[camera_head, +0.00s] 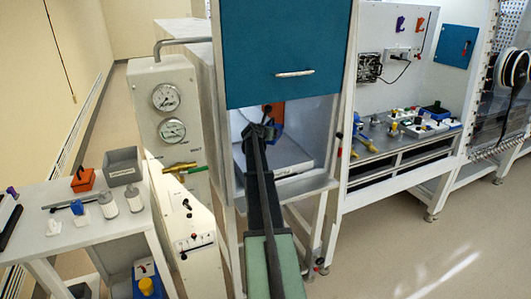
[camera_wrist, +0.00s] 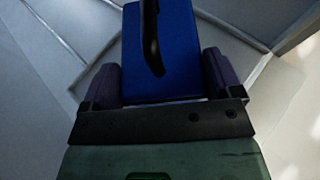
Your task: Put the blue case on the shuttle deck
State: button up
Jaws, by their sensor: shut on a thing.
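The blue case (camera_wrist: 172,80) has a black strap-like handle on its top and fills the space between the two dark fingers of my gripper (camera_wrist: 161,80) in the wrist view. My gripper is shut on it. In the head view my gripper (camera_head: 259,131) reaches inside the open bay under the teal door, and part of the blue case (camera_head: 277,118) shows just beyond it. A pale flat slab (camera_head: 293,158), perhaps the shuttle deck, lies below in the bay. I cannot tell whether the case touches it. My arm hides part of the slab.
The teal door (camera_head: 285,50) is raised above the bay, with side frames close around my arm. A gauge panel (camera_head: 170,120) stands left. A side table (camera_head: 75,225) holds small items. A crowded bench (camera_head: 400,150) stands right. Pale floor is clear at lower right.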

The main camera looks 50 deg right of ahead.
notch_tip(320, 180, down, 10)
jog(key=b, duration=0.7)
jog(key=shift+w+r+b, duration=0.1)
jog(key=shift+r+b, duration=0.15)
jog(key=shift+b, duration=0.15)
jog(key=shift+r+p, duration=0.3)
jog(key=shift+f, duration=0.2)
jog(key=o, duration=1)
jog(key=shift+r, duration=0.1)
jog(key=shift+r, duration=0.25)
jog(key=p+v, duration=0.4)
jog(key=v, duration=0.7)
jog(key=shift+a+r+p, duration=0.1)
jog(key=shift+a+p, duration=0.2)
jog(key=shift+a, duration=0.1)
